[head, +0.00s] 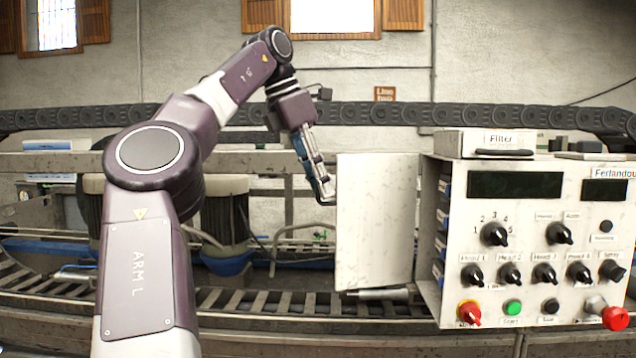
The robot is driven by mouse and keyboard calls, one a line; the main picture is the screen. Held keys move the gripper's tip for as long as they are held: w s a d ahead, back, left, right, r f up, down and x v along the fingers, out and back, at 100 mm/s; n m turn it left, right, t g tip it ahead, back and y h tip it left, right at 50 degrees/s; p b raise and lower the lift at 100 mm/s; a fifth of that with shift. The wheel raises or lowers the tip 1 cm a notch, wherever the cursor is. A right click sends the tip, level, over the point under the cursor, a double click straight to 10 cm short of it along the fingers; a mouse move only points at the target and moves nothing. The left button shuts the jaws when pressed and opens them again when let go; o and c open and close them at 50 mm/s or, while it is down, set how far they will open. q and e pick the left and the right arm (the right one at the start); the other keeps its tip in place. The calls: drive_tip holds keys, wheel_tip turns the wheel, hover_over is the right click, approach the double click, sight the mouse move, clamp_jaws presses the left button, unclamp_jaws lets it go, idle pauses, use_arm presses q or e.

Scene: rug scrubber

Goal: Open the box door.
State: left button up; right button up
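The control box (530,230) stands at the right, with black knobs, a red knob and a green button on its front. Its door (375,222) is a plain pale panel that stands out to the left from the box's left side, swung open. Blue-labelled parts (442,215) show on the box's side beside the door. My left gripper (326,192) is just left of the door's outer edge, fingers pointing down. Its fingers overlap in this view, so their opening is unclear, as is any touch with the door. My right gripper is not in view.
A dark cable chain (360,113) runs across behind the box. A roller conveyor (270,302) with metal rails lies below and behind my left arm. Motors (225,215) stand at the left. A small filter box (485,144) sits on top of the control box.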

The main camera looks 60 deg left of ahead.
use_arm(q)
drive_tip(key=shift+r, duration=0.1)
drive_tip(key=shift+s+a+r, duration=0.15)
drive_tip(key=shift+s+r, duration=0.1)
drive_tip(key=shift+r, duration=0.15)
drive_tip(key=s+a+r, duration=0.1)
drive_tip(key=s, duration=1.1)
drive_tip(key=shift+s+r, duration=0.3)
drive_tip(key=shift+r, duration=0.05)
